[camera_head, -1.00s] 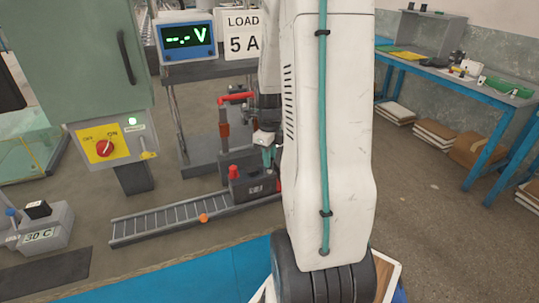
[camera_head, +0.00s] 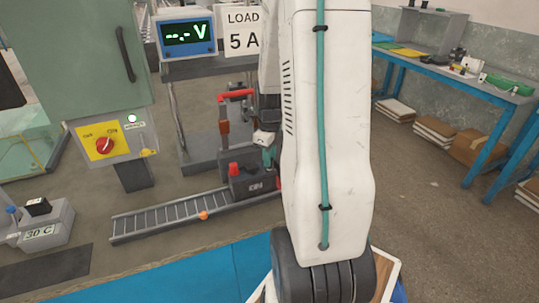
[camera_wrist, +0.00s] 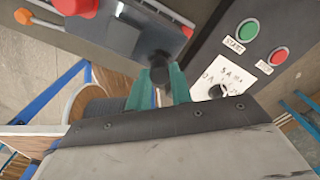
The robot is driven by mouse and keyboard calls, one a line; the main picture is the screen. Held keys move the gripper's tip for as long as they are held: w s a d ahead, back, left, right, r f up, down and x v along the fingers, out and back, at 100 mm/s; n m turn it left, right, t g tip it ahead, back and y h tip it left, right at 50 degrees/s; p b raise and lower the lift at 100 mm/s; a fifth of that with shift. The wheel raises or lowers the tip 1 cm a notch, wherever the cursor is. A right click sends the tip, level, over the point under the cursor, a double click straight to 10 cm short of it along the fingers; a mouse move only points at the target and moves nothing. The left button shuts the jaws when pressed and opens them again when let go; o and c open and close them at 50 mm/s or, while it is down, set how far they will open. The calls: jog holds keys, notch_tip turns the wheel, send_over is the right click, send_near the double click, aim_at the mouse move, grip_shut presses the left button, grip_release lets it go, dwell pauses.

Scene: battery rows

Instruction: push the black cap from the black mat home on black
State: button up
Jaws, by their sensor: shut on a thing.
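My gripper (camera_head: 268,156) reaches down at the dark battery (camera_head: 252,184) on the roller track. In the wrist view its teal fingers (camera_wrist: 158,88) are shut on the black cap (camera_wrist: 160,66). The cap is at the edge of the battery's dark top (camera_wrist: 130,28); I cannot tell whether it is fully seated on the black terminal, which is hidden under the cap. A red cap (camera_wrist: 76,5) shows on the battery at the top of the wrist view.
A red and brown clamp-like fixture (camera_head: 238,96) stands just behind the battery. A panel with a green start button (camera_wrist: 248,30) and a red button (camera_wrist: 278,56) is close to the right of the fingers. The roller track (camera_head: 165,217) is empty left of the battery.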

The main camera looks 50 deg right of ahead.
jog(key=shift+f, duration=0.45)
dwell(1.0)
jog(key=o, duration=1.5)
jog(key=shift+r, duration=0.1)
jog(key=shift+r, duration=3.45)
